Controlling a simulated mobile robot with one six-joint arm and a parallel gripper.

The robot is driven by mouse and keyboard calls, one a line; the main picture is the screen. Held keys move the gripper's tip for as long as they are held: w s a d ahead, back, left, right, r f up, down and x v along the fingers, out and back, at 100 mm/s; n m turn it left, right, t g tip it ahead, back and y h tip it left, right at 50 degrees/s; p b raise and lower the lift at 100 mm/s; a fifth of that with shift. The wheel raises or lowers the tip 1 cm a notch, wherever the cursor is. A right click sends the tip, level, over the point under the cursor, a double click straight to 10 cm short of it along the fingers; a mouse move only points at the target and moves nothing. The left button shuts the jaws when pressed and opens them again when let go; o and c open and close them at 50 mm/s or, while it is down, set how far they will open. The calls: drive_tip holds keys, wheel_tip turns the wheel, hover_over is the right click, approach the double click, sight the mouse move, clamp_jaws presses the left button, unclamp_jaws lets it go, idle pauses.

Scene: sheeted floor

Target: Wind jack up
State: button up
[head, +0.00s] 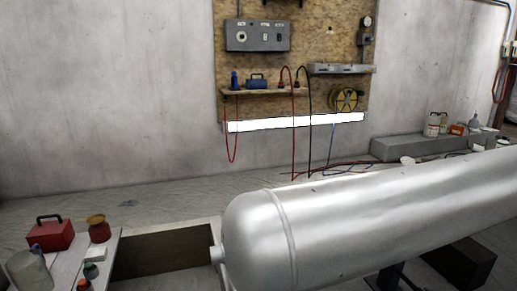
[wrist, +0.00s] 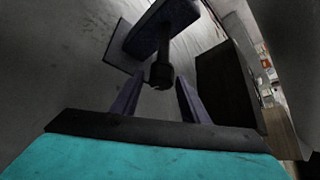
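In the wrist view my gripper (wrist: 160,86) has its two dark fingers spread apart. A dark rounded knob or handle end (wrist: 160,74) lies between and just beyond the fingertips. Gaps show on both sides of it, and I cannot tell if either finger touches it. Behind the knob is a dark bluish metal part (wrist: 162,27), which looks like part of the jack. In the head view a dark support (head: 388,277), perhaps the jack, shows partly under the large silver tank (head: 350,225). The rest of it is hidden. My gripper is not visible in the head view.
A dark block (head: 462,266) stands under the tank's right part. A table (head: 110,248) at the left holds a red box (head: 49,234) and several containers. A dark block (wrist: 228,85) stands right of the fingers in the wrist view.

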drive_tip(key=c, duration=0.7)
drive_tip(key=shift+o, duration=0.2)
drive_tip(key=b, duration=0.3)
drive_tip(key=shift+a+f+n+b, duration=0.15)
drive_tip(key=shift+f+n+b, duration=0.15)
drive_tip(key=shift+b, duration=0.1)
drive_tip(key=shift+r+t+h+b, duration=0.15)
drive_tip(key=shift+t+h+b, duration=0.25)
drive_tip(key=shift+b, duration=0.35)
drive_tip(key=o, duration=0.9)
drive_tip(key=shift+o, duration=0.2)
drive_tip(key=shift+s+r, duration=0.1)
drive_tip(key=shift+r, duration=0.05)
